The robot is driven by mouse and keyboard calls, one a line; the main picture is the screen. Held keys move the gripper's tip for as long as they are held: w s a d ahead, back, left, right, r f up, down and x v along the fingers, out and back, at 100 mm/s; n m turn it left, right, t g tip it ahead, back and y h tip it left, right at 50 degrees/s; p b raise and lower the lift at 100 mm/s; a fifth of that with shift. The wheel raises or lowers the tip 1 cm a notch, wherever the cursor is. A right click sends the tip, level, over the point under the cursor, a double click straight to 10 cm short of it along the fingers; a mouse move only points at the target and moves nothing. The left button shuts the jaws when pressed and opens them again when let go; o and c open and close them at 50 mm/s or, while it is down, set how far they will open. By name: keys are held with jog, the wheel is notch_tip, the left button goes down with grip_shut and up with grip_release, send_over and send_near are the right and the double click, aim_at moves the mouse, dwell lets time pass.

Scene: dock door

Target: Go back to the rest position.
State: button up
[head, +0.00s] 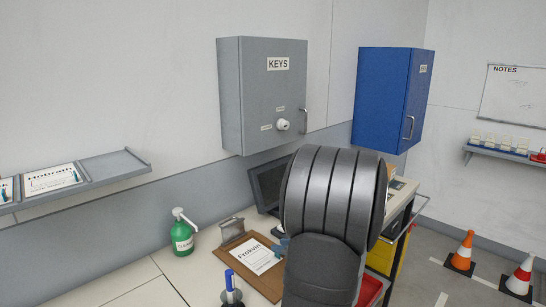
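My own arm fills the lower middle of the head view as a thick, dark grey ribbed link. My gripper does not show; it is outside the picture or hidden behind my arm, so its fingers and anything in them cannot be seen. The arm stands in front of the desk (125,283) and covers part of a monitor (266,186) and part of a clipboard (234,262) marked "Frokvin".
A grey KEYS cabinet (245,95) and a blue cabinet (382,98) hang on the wall, both shut. A wall shelf (115,168) is left; traffic cones (463,252) stand right.

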jog(key=s+d+r, duration=0.6)
jog(key=d+r, duration=0.2)
jog(key=d, duration=0.1)
jog(key=w+a+r, duration=0.3)
jog(key=a+r, duration=1.3)
jog(key=s+a+r, duration=0.3)
jog(key=a+r, duration=0.4)
jog(key=r, duration=0.2)
jog(key=s+a+r, duration=0.4)
jog(key=a+r, duration=0.2)
jog(key=r, duration=0.3)
jog(key=shift+a, duration=0.35)
jog(key=shift+r, duration=0.1)
